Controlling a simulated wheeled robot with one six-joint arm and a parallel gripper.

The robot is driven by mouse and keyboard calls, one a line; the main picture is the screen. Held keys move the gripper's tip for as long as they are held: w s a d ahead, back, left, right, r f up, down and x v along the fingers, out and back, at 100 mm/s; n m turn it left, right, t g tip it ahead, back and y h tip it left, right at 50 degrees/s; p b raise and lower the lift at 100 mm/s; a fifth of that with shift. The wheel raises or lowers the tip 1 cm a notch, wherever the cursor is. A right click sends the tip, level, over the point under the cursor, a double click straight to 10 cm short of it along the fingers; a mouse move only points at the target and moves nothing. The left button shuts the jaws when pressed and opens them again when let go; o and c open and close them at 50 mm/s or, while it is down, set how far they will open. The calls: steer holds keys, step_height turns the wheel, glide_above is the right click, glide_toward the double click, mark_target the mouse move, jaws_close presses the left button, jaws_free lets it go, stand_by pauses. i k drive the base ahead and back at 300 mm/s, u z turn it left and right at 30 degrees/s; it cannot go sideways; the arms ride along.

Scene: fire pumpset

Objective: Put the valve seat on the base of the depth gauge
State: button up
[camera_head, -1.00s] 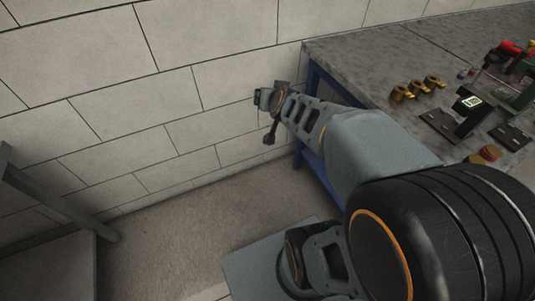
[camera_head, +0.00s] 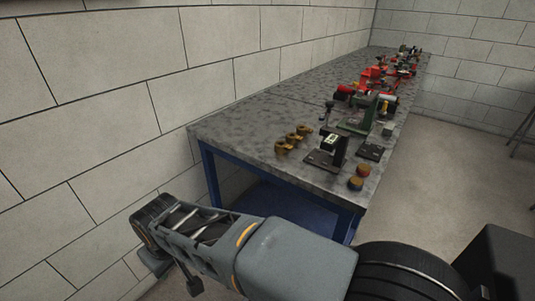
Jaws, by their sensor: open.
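The depth gauge (camera_head: 333,143) stands upright near the near end of the bench, a black stand with a small light display. Its flat dark base (camera_head: 320,161) looks bare. Three brass-coloured ring-like parts sit in a row to its left; the nearest one (camera_head: 281,148) may be a valve seat, but they are too small to tell for sure. My gripper (camera_head: 172,272), at the lower left, is open, low beside the wall and well away from the bench top. Its fingers are partly hidden and hard to make out; no part shows in it.
The long grey bench (camera_head: 232,127) on blue legs runs along the wall. Two small round parts, one red-topped (camera_head: 363,170), lie near its front edge. A green machine (camera_head: 362,112) and several red parts stand farther back. Open floor (camera_head: 450,165) lies to the right.

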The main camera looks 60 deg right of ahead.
mark_target(322, 160)
steer(key=u, duration=1.3)
steer(key=k, duration=1.05)
steer(key=z, duration=0.8)
